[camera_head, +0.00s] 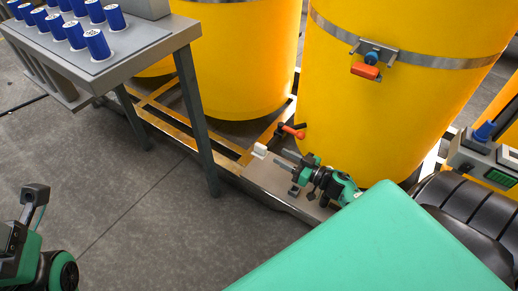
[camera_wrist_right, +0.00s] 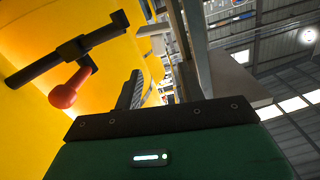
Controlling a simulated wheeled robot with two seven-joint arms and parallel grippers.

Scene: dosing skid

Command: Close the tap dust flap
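A dark tap with a red-orange handle (camera_head: 293,131) sticks out low on the right-hand yellow tank. In the right wrist view the tap's black pipe (camera_wrist_right: 45,65) and red knob (camera_wrist_right: 68,90) are large at the left. I cannot pick out a dust flap with certainty. My right gripper (camera_head: 285,160) points left, just below the tap in the picture and apart from the red handle. In the wrist view one dark ridged finger (camera_wrist_right: 130,92) shows, with the knob to its left; the opening is unclear. My left gripper (camera_head: 34,200) is at the left edge, its opening unclear.
The yellow tank (camera_head: 400,110) carries a metal strap with an orange block (camera_head: 365,71) and blue knob. A bench (camera_head: 130,45) with several blue-capped containers stands at upper left. A yellow-edged metal frame (camera_head: 180,128) runs along the floor. Open floor (camera_head: 140,210) lies at lower left.

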